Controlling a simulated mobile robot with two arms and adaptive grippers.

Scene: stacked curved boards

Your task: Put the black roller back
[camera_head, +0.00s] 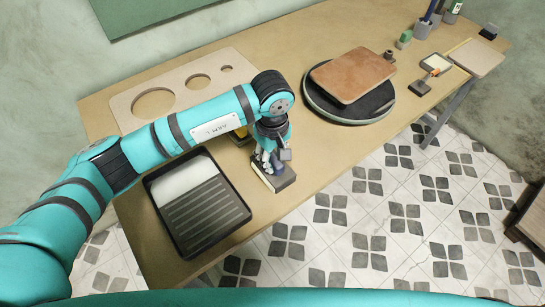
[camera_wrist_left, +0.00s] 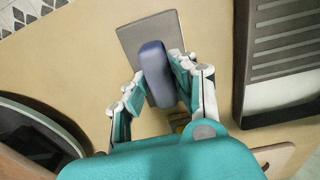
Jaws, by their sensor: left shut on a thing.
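My left gripper (camera_head: 271,163) is shut on a dark blue-grey, rounded, elongated thing (camera_wrist_left: 155,68), which lies between its fingers in the left wrist view. I cannot tell whether this is the black roller. Under it is a flat block with a grey top (camera_head: 284,182) and a pale side; its grey top also shows in the wrist view (camera_wrist_left: 132,38). I cannot tell whether the held thing touches the block. A small dark tool (camera_head: 419,88) with an orange handle lies at the right of the table in the head view. My right gripper is not in view.
A black ribbed tray (camera_head: 245,218) lies left of the block, near the table's front edge. A wooden board with round holes (camera_head: 124,108) lies behind. A round black turntable (camera_head: 377,108) bearing a brown board (camera_head: 352,74) stands to the right. The table between block and turntable is clear.

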